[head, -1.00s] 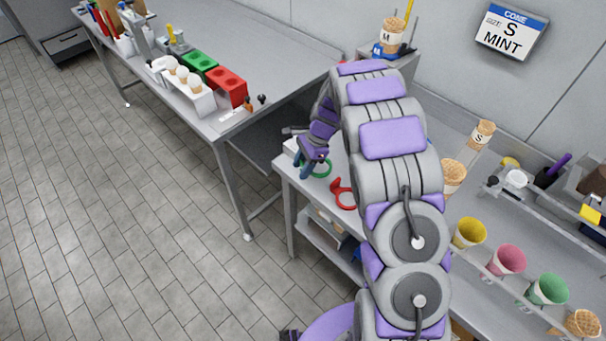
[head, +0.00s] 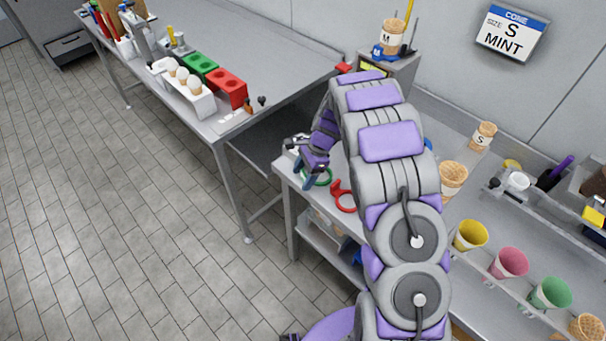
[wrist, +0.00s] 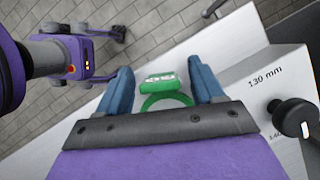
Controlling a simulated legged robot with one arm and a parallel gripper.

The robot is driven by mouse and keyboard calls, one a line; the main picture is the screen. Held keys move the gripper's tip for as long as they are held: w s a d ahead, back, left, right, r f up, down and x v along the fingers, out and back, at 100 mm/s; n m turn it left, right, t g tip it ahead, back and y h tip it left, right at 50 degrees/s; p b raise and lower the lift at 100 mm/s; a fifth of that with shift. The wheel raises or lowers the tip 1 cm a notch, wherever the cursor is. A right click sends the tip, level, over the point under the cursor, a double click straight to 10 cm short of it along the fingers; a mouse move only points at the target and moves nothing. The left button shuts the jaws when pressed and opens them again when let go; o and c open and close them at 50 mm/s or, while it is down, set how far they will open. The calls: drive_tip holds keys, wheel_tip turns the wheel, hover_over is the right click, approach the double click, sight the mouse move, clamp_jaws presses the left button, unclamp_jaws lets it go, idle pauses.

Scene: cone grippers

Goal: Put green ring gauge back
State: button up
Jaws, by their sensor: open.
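The green ring gauge (head: 328,179) lies at the left end of the near counter in the head view, partly hidden by my gripper. In the wrist view the green ring gauge (wrist: 160,88) shows its tag with pale markings and part of its loop, between my two blue fingers. My gripper (wrist: 160,70) is open, with one finger on each side of the gauge and visible gaps to both. My gripper also shows in the head view (head: 303,175), low over the counter end. I cannot tell whether the fingers touch the counter.
A red ring gauge (head: 344,196) lies just right of the green one. A white surface marked "130 mm" (wrist: 265,80) and a dark knob (wrist: 296,117) are right of my gripper. Coloured cones (head: 510,262) stand farther right. A second table (head: 285,60) with red and green blocks is behind.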

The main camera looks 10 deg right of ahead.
drive_tip(key=p+v, duration=0.3)
drive_tip(key=v, duration=0.9)
drive_tip(key=s+r+n+h, duration=0.1)
drive_tip(key=s+r+n, duration=0.2)
drive_tip(key=s+r, duration=0.45)
drive_tip(key=s+r+n+h, duration=0.1)
drive_tip(key=s+r+n, duration=0.35)
drive_tip(key=s, duration=0.55)
drive_tip(key=s+r+n+h, duration=0.2)
drive_tip(key=s+n, duration=0.5)
drive_tip(key=s, duration=1.7)
drive_tip(key=shift+s+r+n+g, duration=0.3)
drive_tip(key=shift+r+n+g, duration=0.1)
drive_tip(key=shift+r, duration=0.1)
